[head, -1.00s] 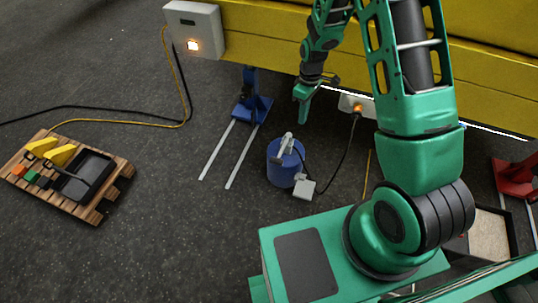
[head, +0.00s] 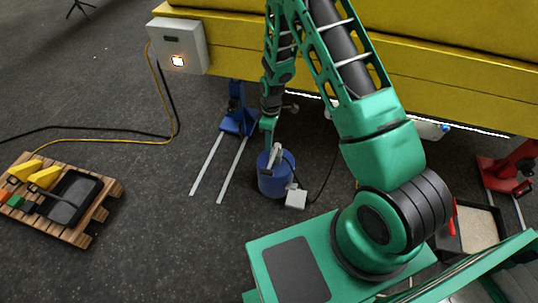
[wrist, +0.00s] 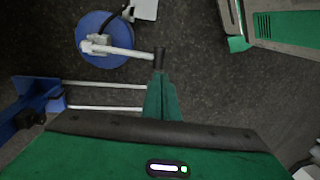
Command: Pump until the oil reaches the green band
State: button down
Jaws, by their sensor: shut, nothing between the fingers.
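The pump is a blue cylinder (head: 272,184) with a pale lever (head: 276,155) on top, standing on the dark floor below the yellow boom. In the wrist view, the blue pump body (wrist: 84,27) is at the upper left, and its pale lever (wrist: 120,50) reaches right to a dark grip end (wrist: 159,58). My gripper (head: 268,128) is shut and empty, just above the lever. In the wrist view, its green fingertips (wrist: 160,76) are right by the dark grip end; I cannot tell whether they touch. No oil level or green band is legible.
A pale box (head: 296,198) sits beside the pump with a black cable. A blue stand (head: 238,122) with two pale rails lies left of it. The yellow boom (head: 450,70) blocks the back.

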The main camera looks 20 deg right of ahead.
aim_at(267, 170)
jog(key=f, duration=0.4)
jog(key=s+f, duration=0.1)
jog(key=f, duration=0.3)
jog(key=a+f, duration=0.1)
jog(key=f, duration=0.4)
jog(key=shift+s, duration=0.35)
